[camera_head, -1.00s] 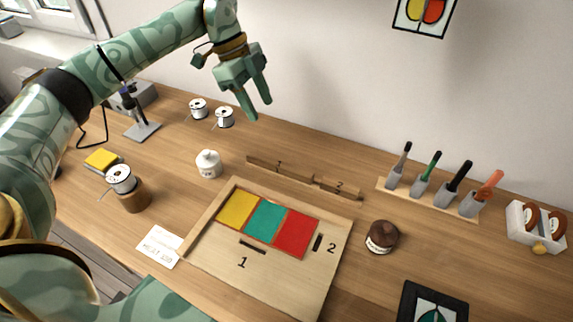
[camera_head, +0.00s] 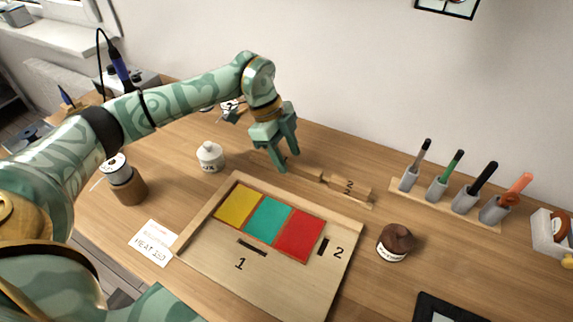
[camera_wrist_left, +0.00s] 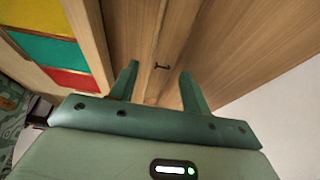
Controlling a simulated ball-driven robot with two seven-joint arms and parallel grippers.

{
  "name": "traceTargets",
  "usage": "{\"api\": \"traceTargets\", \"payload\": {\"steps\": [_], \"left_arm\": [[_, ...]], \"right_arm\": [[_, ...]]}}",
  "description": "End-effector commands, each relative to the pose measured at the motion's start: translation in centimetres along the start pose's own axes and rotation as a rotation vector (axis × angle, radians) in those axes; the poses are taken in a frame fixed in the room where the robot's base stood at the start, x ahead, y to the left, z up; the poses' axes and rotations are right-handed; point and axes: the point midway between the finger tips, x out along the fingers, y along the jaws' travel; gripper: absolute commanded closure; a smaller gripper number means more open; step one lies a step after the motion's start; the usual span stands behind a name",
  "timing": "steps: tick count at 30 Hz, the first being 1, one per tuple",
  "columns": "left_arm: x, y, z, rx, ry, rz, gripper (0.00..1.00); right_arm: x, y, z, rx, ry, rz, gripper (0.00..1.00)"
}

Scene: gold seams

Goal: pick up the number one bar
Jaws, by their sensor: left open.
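The wooden number one bar (camera_head: 309,173) lies on the table behind the board, partly hidden by my left gripper in the head view. My left gripper (camera_head: 288,161) points down over it, open. In the left wrist view, the bar (camera_wrist_left: 153,78) with its dark "1" mark shows between the two spread fingers of my left gripper (camera_wrist_left: 159,68). Nothing is held. The number two bar (camera_head: 348,186) lies to the right, in line with the number one bar. My right gripper is not in view.
The wooden board (camera_head: 215,258) holds yellow, teal and red panes and has slots marked 1 and 2. A white jar (camera_head: 210,157) stands left of the gripper, a dark jar (camera_head: 396,240) to the right. A tool rack (camera_head: 445,205) stands at the back right.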

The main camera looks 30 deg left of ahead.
Motion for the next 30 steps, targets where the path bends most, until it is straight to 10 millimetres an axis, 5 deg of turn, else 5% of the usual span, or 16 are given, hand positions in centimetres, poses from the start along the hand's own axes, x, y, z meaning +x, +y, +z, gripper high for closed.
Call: {"api": "traceTargets", "payload": {"steps": [30], "left_arm": [[1.39, -0.02, 0.16, 0.001, 0.000, -0.001, 0.53]], "right_arm": [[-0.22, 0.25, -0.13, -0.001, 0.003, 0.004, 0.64]]}}
